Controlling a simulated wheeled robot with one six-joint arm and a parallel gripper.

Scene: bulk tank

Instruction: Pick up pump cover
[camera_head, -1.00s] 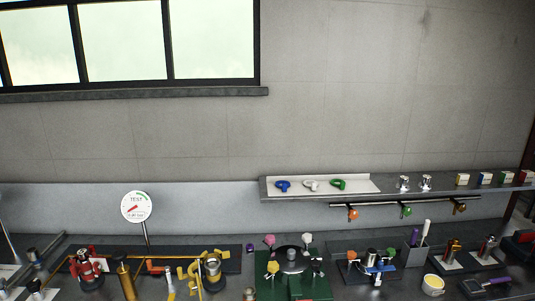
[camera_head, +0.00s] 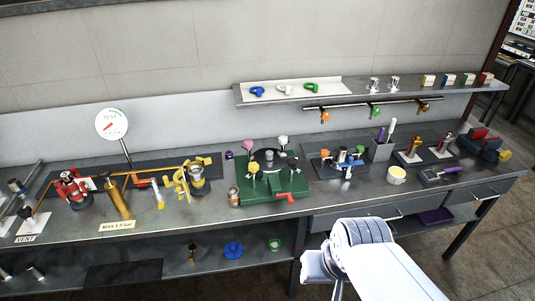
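I cannot tell for sure which part is the pump cover. A green fixture (camera_head: 268,195) stands on the bench at the middle, with a dark round body (camera_head: 268,158) at its centre and pink, white and yellow knobs around it. The round body is partly hidden by the knobs. A blue disc (camera_head: 233,250) and a green ring (camera_head: 274,244) lie on the lower shelf.
A round gauge (camera_head: 112,124), a brass cylinder (camera_head: 116,198) and yellow fittings (camera_head: 184,182) stand at the left. A tub (camera_head: 396,175) and small tools fill the right. A wall shelf (camera_head: 425,96) with hooks hangs above. Floor (camera_head: 500,245) is clear at the right.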

